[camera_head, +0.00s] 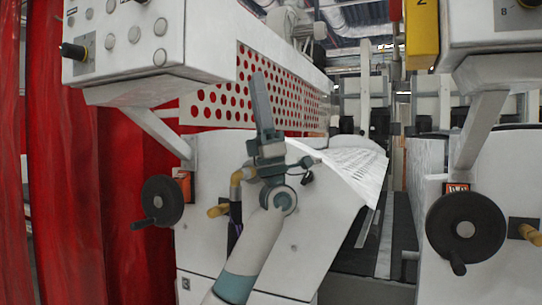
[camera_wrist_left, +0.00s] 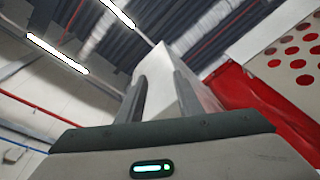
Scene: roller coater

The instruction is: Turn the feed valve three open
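My left gripper (camera_head: 262,85) points upward in front of the white machine with the red-dotted panel. In the left wrist view its two fingers (camera_wrist_left: 160,90) stand apart with nothing held between them; a white machine part shows behind. A yellow valve-like fitting (camera_head: 218,210) is on the left machine front, left of my left wrist. Another yellow fitting (camera_head: 525,230) is on the right machine, beside its handwheel. I see no label that tells which is feed valve three. My right gripper is out of view.
Black handwheels stand out from the left machine (camera_head: 162,201) and right machine (camera_head: 466,230). A control box (camera_head: 150,40) with knobs overhangs at upper left. A white sheet (camera_head: 352,165) slopes behind my arm. Red curtains (camera_head: 65,170) hang at left.

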